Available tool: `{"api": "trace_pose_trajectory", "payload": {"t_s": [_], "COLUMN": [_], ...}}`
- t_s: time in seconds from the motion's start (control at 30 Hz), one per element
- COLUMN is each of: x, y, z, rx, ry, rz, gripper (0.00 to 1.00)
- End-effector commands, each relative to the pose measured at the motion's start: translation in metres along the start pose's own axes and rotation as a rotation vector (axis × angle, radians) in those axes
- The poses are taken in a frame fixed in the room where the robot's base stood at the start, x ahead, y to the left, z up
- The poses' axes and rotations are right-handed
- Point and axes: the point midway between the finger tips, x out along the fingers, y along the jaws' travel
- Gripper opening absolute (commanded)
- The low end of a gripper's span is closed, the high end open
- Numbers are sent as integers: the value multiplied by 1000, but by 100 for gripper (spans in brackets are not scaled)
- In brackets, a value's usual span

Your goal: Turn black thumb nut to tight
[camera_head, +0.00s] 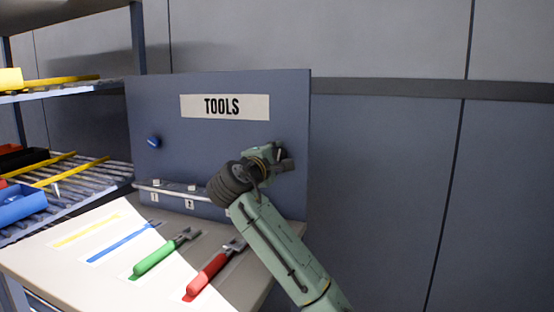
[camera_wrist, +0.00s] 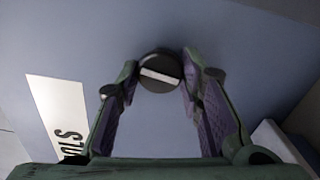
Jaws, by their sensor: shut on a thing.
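The black thumb nut (camera_wrist: 160,72) is a round dark knob on the blue-grey panel, with a pale bar across its face. In the wrist view the bar lies close to level, tilted slightly down to the right. My gripper (camera_wrist: 161,75) has one finger on each side of the nut and is shut on it. In the head view my gripper (camera_head: 283,157) is at the right part of the tool panel (camera_head: 220,90), below and right of the TOOLS sign (camera_head: 225,106). It hides the nut there.
A blue knob (camera_head: 154,142) is on the panel's left side. A rail (camera_head: 175,195) runs low along the panel. Green-handled (camera_head: 155,258) and red-handled (camera_head: 207,276) tools lie on the bench (camera_head: 60,268). A shelf (camera_head: 75,185) with bins stands left.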

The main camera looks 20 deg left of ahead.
Motion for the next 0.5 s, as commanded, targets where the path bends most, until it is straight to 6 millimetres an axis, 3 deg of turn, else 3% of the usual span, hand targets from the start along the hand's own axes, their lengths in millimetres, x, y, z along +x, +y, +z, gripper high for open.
{"api": "trace_pose_trajectory", "payload": {"t_s": [0.5], "x": [0], "y": [-3], "z": [0], "rx": [56], "ry": [-2], "rz": [-7], "gripper": [6]}}
